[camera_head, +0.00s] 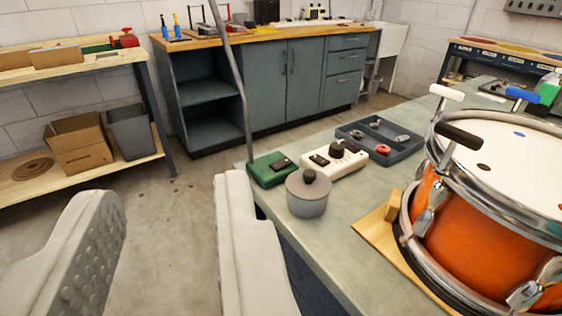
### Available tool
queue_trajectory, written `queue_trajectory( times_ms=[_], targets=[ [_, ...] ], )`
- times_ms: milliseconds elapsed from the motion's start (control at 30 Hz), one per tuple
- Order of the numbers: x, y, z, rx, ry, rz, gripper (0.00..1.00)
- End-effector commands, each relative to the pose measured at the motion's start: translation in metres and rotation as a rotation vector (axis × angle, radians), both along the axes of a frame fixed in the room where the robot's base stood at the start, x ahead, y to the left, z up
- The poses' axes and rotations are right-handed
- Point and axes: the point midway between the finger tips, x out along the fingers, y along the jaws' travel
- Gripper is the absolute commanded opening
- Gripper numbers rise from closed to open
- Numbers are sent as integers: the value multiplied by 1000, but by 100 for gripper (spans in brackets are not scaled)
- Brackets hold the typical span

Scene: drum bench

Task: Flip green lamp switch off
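A green lamp base (272,169) sits at the left corner of the bench, with a dark switch (279,164) on its top. A grey lamp stem (236,75) rises from it and leaves the top of the picture; the lamp head is out of view. I cannot tell the switch's position. My gripper (165,225) is open and empty, its two pale fingers at the lower left and lower middle. The right finger is in front of the bench's left edge, nearer to me than the lamp base. Nothing is between the fingers but floor.
Right of the lamp base are a white box with a black knob (335,162), a lidded grey pot (308,196) and a dark parts tray (380,139). An orange drum (480,226) fills the right side. Open floor (165,245) lies left of the bench (330,245).

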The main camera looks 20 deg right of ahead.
Motion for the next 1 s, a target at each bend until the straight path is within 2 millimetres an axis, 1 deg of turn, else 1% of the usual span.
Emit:
queue_trajectory(
  times_ms=[33, 133, 267, 367, 700, 1000],
  targets=[
    [0, 0, 0, 0, 1, 0, 19],
    [4, -1, 0, -5, 11, -4, 0],
    [18, -6, -2, -24, 52, -15, 0],
    [35, -13, -5, -48, 103, -27, 0],
    [99, -40, -21, -132, 303, -30, 0],
    [154, -67, -42, -185, 463, 14, 0]
  ],
)
